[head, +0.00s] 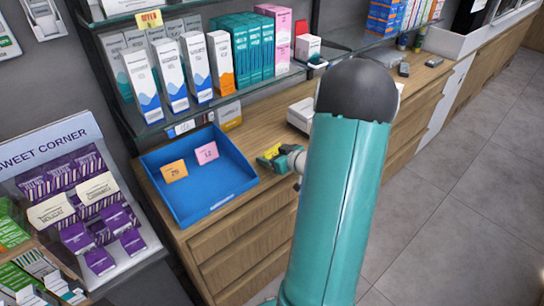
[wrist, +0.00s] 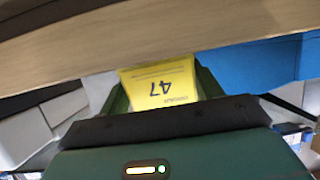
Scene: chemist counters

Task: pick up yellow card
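The yellow card (wrist: 158,84), printed with 47, sits between the two green fingers of my gripper (wrist: 160,92) in the wrist view, with a finger against each side. My gripper looks shut on it.
A glass shelf with boxes (head: 170,72) hangs above the counter (head: 262,125). A sweet stand (head: 60,160) is at the left. Open floor (head: 450,190) lies to the right.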

